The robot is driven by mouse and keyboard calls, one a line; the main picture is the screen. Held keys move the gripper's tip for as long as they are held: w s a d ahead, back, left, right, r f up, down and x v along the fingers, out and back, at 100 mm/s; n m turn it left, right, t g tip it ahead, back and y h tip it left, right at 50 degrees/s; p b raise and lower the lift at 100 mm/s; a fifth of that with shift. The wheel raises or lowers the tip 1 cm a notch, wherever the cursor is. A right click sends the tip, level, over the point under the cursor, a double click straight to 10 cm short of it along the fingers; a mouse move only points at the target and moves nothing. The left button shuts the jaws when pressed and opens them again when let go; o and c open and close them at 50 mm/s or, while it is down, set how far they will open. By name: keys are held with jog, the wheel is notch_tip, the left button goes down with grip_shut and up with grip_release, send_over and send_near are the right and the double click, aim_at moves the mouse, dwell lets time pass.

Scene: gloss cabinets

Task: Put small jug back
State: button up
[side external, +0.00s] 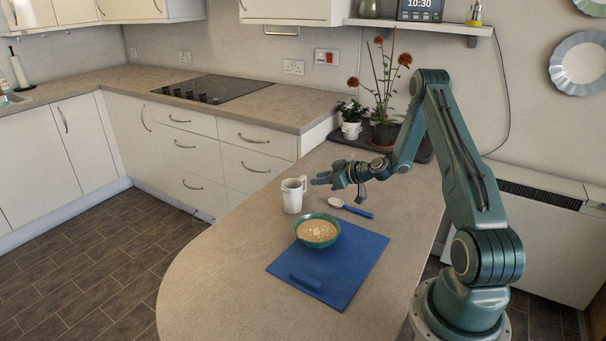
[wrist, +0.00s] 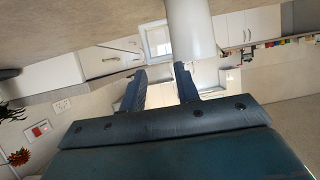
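The small white jug (side external: 291,197) stands upright on the peninsula worktop, left of my gripper in the side view, its handle toward the gripper. In the wrist view, which looks upside down, the jug (wrist: 190,30) shows at the top, beyond the right-hand finger. My gripper (side external: 319,181) is held level above the worktop, close to the jug's upper part. In the wrist view my gripper (wrist: 160,85) has its fingers apart with nothing between them. Whether a fingertip touches the jug cannot be told.
A green bowl of food (side external: 318,231) sits on a blue mat (side external: 356,262) in front of the jug. A blue-handled spoon (side external: 350,208) lies behind the mat. Potted plants (side external: 385,133) stand on a dark tray (side external: 349,138) at the back. The worktop left of the mat is clear.

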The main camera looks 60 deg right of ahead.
jog(key=s+a+r+n+g+y, duration=0.25)
jog(key=a+r+g, duration=0.25)
jog(key=a+r, duration=1.6)
jog(key=s+a+r+g+h, duration=0.2)
jog(key=s+a+r, duration=0.2)
jog(key=s+a, duration=0.65)
jog(key=s+a+r+m, duration=0.1)
jog(key=s+a+m, duration=0.1)
jog(key=s, duration=1.3)
jog(key=shift+s+m+g+h, duration=0.2)
jog(key=shift+m+g+h, duration=0.1)
jog(key=shift+m+h, duration=0.15)
